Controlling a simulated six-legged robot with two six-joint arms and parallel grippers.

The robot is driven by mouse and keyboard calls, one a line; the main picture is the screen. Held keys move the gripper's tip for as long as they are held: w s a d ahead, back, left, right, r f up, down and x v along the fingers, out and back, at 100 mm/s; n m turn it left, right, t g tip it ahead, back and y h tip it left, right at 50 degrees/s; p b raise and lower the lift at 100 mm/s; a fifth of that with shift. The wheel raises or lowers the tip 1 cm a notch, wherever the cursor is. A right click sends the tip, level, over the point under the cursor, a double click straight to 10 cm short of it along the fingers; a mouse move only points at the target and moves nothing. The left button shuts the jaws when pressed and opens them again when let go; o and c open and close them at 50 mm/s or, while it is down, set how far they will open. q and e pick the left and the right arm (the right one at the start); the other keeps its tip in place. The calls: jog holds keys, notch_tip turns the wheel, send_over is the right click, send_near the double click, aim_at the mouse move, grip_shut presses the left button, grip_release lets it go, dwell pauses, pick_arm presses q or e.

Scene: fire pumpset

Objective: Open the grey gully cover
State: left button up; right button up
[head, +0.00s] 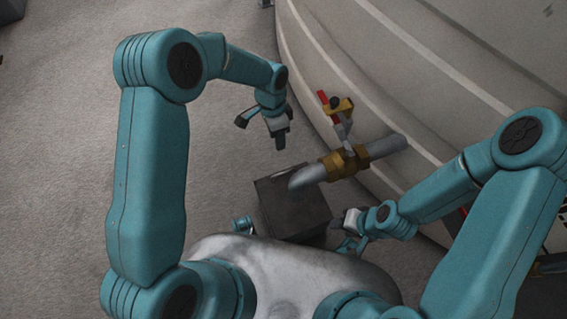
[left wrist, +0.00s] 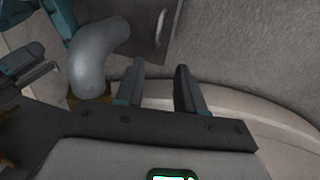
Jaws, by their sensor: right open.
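The grey gully cover (head: 278,197) is the dark top of a box-shaped gully (head: 298,222) below the pipe outlet in the head view. In the left wrist view the cover (left wrist: 150,38) looks shut, with a small metal handle (left wrist: 161,28) near its edge. My left gripper (head: 281,141) is above and beyond the gully, apart from it. Its fingers (left wrist: 160,70) are spread with nothing between them. My right gripper (head: 345,228) is open at the gully's right side; I cannot tell whether it touches. Its fingers (left wrist: 35,78) also show in the left wrist view.
A grey bent pipe (head: 308,177) with a brass valve (head: 344,162) and a red-and-yellow lever (head: 335,103) overhangs the cover. A large pale ribbed tank (head: 400,75) stands behind to the right. The carpet-like grey floor (head: 60,170) at left is clear.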

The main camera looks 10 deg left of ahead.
pick_arm(q)
jog(key=s+f+b, duration=0.1)
jog(key=f, duration=0.4)
jog(key=s+d+f+b, duration=0.1)
jog(key=f+b, duration=0.1)
jog(key=f, duration=0.3)
jog(key=f+b, duration=0.1)
jog(key=f, duration=0.4)
jog(key=shift+s+d+b, duration=0.25)
jog(key=shift+s+b, duration=0.1)
jog(key=shift+s, duration=0.05)
jog(key=shift+d+f, duration=0.1)
jog(key=shift+f, duration=0.35)
grip_shut()
